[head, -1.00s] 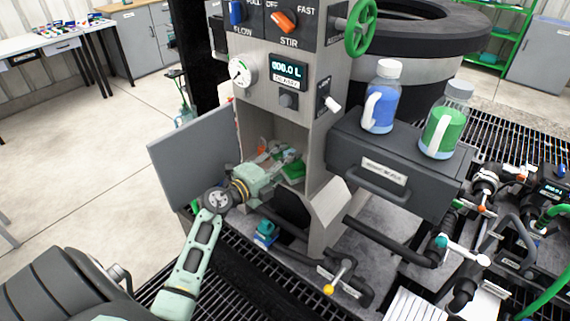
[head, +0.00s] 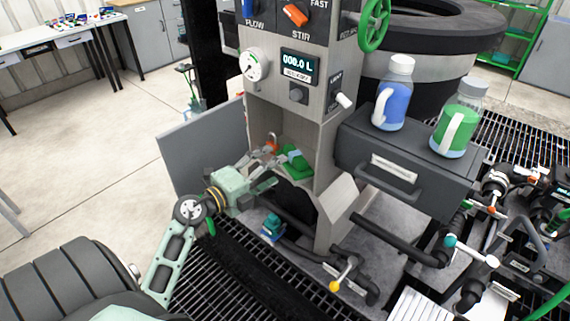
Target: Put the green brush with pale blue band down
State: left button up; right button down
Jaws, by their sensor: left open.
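The green brush with pale blue band (head: 293,163) lies inside the open compartment of the grey cabinet (head: 326,150), on its floor near the right side. My left gripper (head: 272,167) is open and empty, just in front of and left of the brush, at the compartment's mouth. It looks apart from the brush. My right gripper does not show.
The compartment's grey door (head: 200,150) stands open to the left. Something orange (head: 271,139) is deeper in the compartment. A blue-and-green object (head: 272,228) sits on the base below. A dark drawer (head: 400,165) bearing a blue bottle (head: 393,98) and green bottle (head: 458,120) is at right.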

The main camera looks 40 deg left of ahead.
pick_arm(q)
jog(key=shift+s+a+r, duration=0.1)
jog(key=shift+s+a, duration=0.05)
jog(key=shift+s, duration=0.6)
jog(key=shift+s+a+r, duration=0.1)
jog(key=shift+s, duration=0.65)
jog(key=shift+f, duration=0.1)
jog(key=s+d+f+n+g+y, duration=0.25)
jog(key=f+n, duration=0.45)
jog(key=f, duration=1.1)
jog(key=s+d+f+n+g+y, duration=0.15)
jog(key=s+d+f+n, duration=0.35)
jog(key=f, duration=1.2)
jog(key=s+d+f+n+g, duration=0.2)
jog(key=s+f+g, duration=0.1)
jog(key=s+f, duration=0.5)
jog(key=s+d+f+n+g, duration=0.2)
jog(key=s+d+f+g, duration=0.15)
jog(key=s+f, duration=0.55)
jog(key=s+d+f+g, duration=0.2)
jog(key=s, duration=0.6)
jog(key=s+d+f+n+g+h, duration=0.1)
jog(key=s+f+g, duration=0.2)
jog(key=s, duration=0.5)
jog(key=shift+s+d+f+n, duration=0.25)
jog(key=shift+d+f+n, duration=0.05)
jog(key=shift+d, duration=0.1)
